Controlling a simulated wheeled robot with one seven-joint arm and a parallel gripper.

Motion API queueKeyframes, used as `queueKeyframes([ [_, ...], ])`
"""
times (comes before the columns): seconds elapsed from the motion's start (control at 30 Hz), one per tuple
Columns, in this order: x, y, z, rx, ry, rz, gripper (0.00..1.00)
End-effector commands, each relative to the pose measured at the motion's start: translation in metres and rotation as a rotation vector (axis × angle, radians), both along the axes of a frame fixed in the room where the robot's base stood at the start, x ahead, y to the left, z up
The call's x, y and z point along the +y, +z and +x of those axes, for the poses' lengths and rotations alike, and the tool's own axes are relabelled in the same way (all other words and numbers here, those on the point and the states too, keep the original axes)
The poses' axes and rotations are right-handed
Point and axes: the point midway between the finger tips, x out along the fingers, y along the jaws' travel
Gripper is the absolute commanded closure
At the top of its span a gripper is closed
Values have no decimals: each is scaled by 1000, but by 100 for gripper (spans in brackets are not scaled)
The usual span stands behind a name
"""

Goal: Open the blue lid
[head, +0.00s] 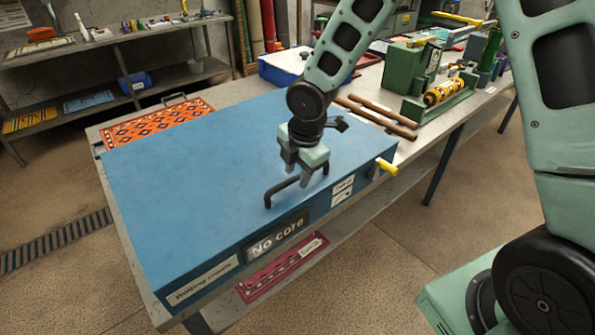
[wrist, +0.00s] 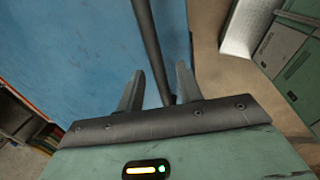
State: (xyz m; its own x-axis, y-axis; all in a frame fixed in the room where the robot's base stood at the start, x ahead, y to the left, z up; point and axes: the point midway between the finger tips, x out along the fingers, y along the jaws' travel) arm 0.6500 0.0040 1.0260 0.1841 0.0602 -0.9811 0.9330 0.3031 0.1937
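The blue lid (head: 205,165) is a large flat panel covering a box on the workbench and lies shut. A dark bar handle (head: 283,188) stands near its front edge, and in the wrist view the bar (wrist: 150,45) runs down from the top. My gripper (head: 301,180) points down at the right part of the handle. In the wrist view my gripper (wrist: 160,88) is open, with the bar between its two fingers and gaps on both sides. The lower end of the bar is hidden behind the gripper body.
A yellow knob (head: 386,167) sticks out at the box's right end. Brown rods (head: 375,115) lie behind it, near a green machine (head: 430,75). An orange patterned rug (head: 160,120) lies at the back left. A sign reading "No core" (head: 277,240) is on the front.

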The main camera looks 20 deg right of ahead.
Motion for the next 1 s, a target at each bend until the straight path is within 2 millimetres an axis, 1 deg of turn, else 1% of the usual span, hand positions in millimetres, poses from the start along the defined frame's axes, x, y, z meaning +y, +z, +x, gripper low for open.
queueKeyframes([
  [0.27,0,-1,0,-1,-1,0,64],
  [0.3,0,-1,0,-1,-1,0,75],
  [0.4,0,-1,0,-1,-1,0,100],
  [0.57,0,0,0,-1,-1,0,100],
  [0.73,1,9,1,-1,-1,0,100],
  [0.87,2,27,2,-3,-1,1,100],
  [0.97,4,47,4,-4,-1,1,100],
  [1.0,6,57,5,-5,-1,1,100],
])
